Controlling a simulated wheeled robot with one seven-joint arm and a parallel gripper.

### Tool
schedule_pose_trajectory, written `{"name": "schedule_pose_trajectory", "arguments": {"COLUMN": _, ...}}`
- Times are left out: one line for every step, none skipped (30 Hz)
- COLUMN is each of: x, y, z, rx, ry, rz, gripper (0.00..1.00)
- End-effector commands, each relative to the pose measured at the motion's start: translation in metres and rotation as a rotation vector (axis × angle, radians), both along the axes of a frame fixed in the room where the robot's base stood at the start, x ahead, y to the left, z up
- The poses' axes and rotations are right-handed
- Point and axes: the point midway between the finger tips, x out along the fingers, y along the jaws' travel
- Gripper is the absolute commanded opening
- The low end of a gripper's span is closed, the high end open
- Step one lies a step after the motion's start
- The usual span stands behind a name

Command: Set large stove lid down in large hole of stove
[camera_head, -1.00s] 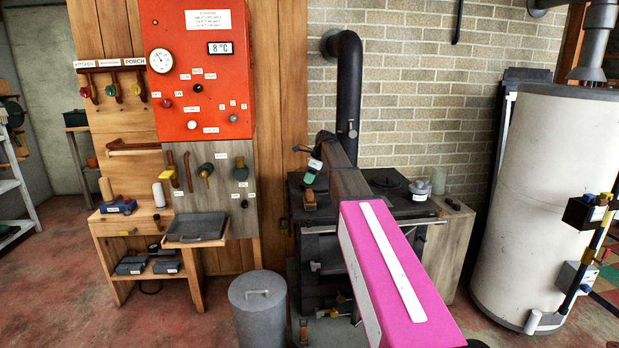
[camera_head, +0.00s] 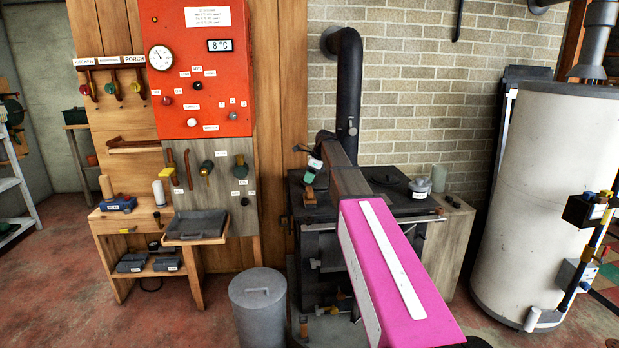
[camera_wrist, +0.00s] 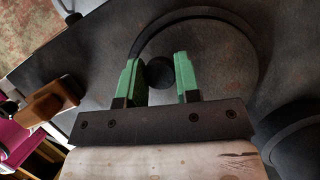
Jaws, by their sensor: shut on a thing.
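In the wrist view, the green fingers of my gripper (camera_wrist: 161,83) stand on either side of a round dark knob. The knob belongs to the large stove lid (camera_wrist: 215,70), a wide dark disc below the fingers. A dark curved band (camera_wrist: 180,18) runs around the disc's far and left side; I cannot tell whether the lid lies in the hole or just above it. In the head view, the stove (camera_head: 410,208) is black, with my arm reaching over it. My gripper (camera_head: 314,164) is small there, over the stove top's left part, and the lid cannot be made out.
A brown wooden handle (camera_wrist: 52,100) is left of the lid in the wrist view. A thick dark cylinder (camera_wrist: 298,138) stands close on the right. In the head view, a small grey pot (camera_head: 420,187) sits on the stove's right side, and a lidded grey bin (camera_head: 259,312) stands in front.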

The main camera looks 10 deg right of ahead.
Motion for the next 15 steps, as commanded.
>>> {"name": "schedule_pose_trajectory", "arguments": {"x": 0.0002, "y": 0.0, "z": 0.0, "rx": 0.001, "ry": -0.002, "rz": 0.001, "gripper": 0.0}}
{"name": "schedule_pose_trajectory", "arguments": {"x": 0.0003, "y": 0.0, "z": -0.0003, "rx": 0.001, "ry": -0.002, "rz": 0.001, "gripper": 0.0}}
{"name": "schedule_pose_trajectory", "arguments": {"x": 0.0003, "y": 0.0, "z": -0.0007, "rx": 0.001, "ry": -0.002, "rz": 0.001, "gripper": 0.0}}
{"name": "schedule_pose_trajectory", "arguments": {"x": 0.0002, "y": 0.0, "z": -0.001, "rx": 0.001, "ry": -0.002, "rz": 0.001, "gripper": 0.0}}
{"name": "schedule_pose_trajectory", "arguments": {"x": 0.0003, "y": 0.0, "z": -0.0014, "rx": 0.001, "ry": -0.002, "rz": 0.001, "gripper": 0.0}}
{"name": "schedule_pose_trajectory", "arguments": {"x": 0.0003, "y": 0.0, "z": -0.0018, "rx": 0.001, "ry": -0.002, "rz": 0.001, "gripper": 0.0}}
{"name": "schedule_pose_trajectory", "arguments": {"x": 0.0003, "y": 0.0, "z": -0.0021, "rx": 0.001, "ry": -0.002, "rz": 0.001, "gripper": 0.0}}
{"name": "schedule_pose_trajectory", "arguments": {"x": 0.0003, "y": 0.0001, "z": -0.0024, "rx": 0.001, "ry": -0.002, "rz": 0.001, "gripper": 0.0}}
{"name": "schedule_pose_trajectory", "arguments": {"x": 0.0003, "y": 0.0001, "z": -0.003, "rx": 0.001, "ry": -0.002, "rz": 0.001, "gripper": 0.0}}
{"name": "schedule_pose_trajectory", "arguments": {"x": 0.0003, "y": 0.0, "z": -0.0029, "rx": 0.0, "ry": -0.002, "rz": 0.0, "gripper": 0.37}}
{"name": "schedule_pose_trajectory", "arguments": {"x": 0.0003, "y": 0.0001, "z": -0.0028, "rx": 0.0, "ry": -0.002, "rz": 0.0, "gripper": 0.47}}
{"name": "schedule_pose_trajectory", "arguments": {"x": 0.0003, "y": 0.0, "z": -0.0029, "rx": 0.001, "ry": -0.002, "rz": 0.001, "gripper": 0.6}}
{"name": "schedule_pose_trajectory", "arguments": {"x": 0.0003, "y": 0.0001, "z": -0.003, "rx": 0.001, "ry": -0.002, "rz": 0.001, "gripper": 0.6}}
{"name": "schedule_pose_trajectory", "arguments": {"x": 0.0003, "y": 0.0001, "z": -0.0031, "rx": 0.001, "ry": -0.002, "rz": 0.001, "gripper": 0.6}}
{"name": "schedule_pose_trajectory", "arguments": {"x": 0.0002, "y": 0.0, "z": -0.0031, "rx": 0.001, "ry": -0.002, "rz": 0.001, "gripper": 0.6}}
